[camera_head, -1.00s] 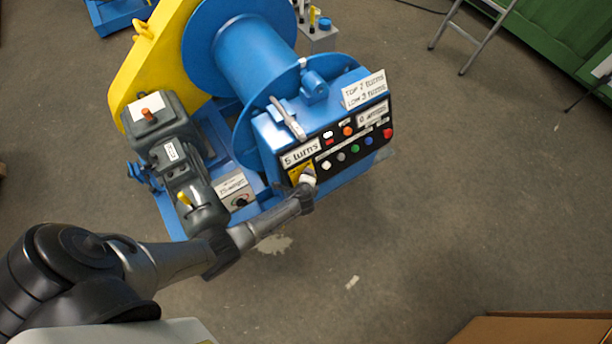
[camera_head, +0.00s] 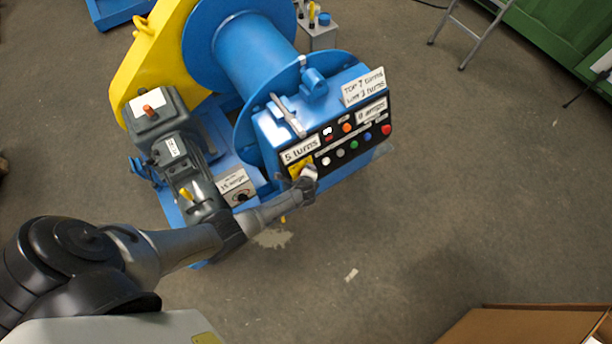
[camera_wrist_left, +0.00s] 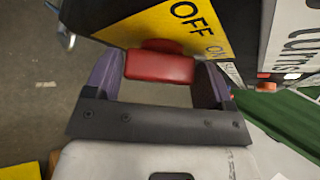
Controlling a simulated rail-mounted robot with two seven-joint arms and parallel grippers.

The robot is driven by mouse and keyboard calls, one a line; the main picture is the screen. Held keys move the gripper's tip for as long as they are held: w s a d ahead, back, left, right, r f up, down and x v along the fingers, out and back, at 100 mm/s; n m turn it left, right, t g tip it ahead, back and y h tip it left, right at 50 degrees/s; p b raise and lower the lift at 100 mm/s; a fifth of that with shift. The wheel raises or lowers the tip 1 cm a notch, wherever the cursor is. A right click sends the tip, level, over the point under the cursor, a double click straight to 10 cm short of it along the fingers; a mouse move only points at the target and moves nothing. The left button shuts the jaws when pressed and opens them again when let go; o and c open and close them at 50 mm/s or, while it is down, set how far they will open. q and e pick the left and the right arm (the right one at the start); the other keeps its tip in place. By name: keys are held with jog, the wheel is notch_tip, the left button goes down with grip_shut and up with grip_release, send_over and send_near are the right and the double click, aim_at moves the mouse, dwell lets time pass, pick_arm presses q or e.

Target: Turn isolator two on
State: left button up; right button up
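A red switch handle (camera_wrist_left: 160,68) stands out from a yellow plate (camera_wrist_left: 165,28) marked OFF and ON in the left wrist view. The handle is hidden there by the gripper. I cannot read a number for this isolator. My right gripper is not in view.
The black panel has several coloured buttons and a "5 turns" label (camera_head: 299,150). A cardboard box (camera_head: 530,325) is at bottom right.

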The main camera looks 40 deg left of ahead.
pick_arm(q)
jog(key=o, duration=0.3)
jog(key=shift+s+d+r, duration=0.1)
jog(key=shift+r, duration=0.15)
jog(key=p+v, duration=0.5)
jog(key=v, duration=0.8)
jog(key=shift+s, duration=0.15)
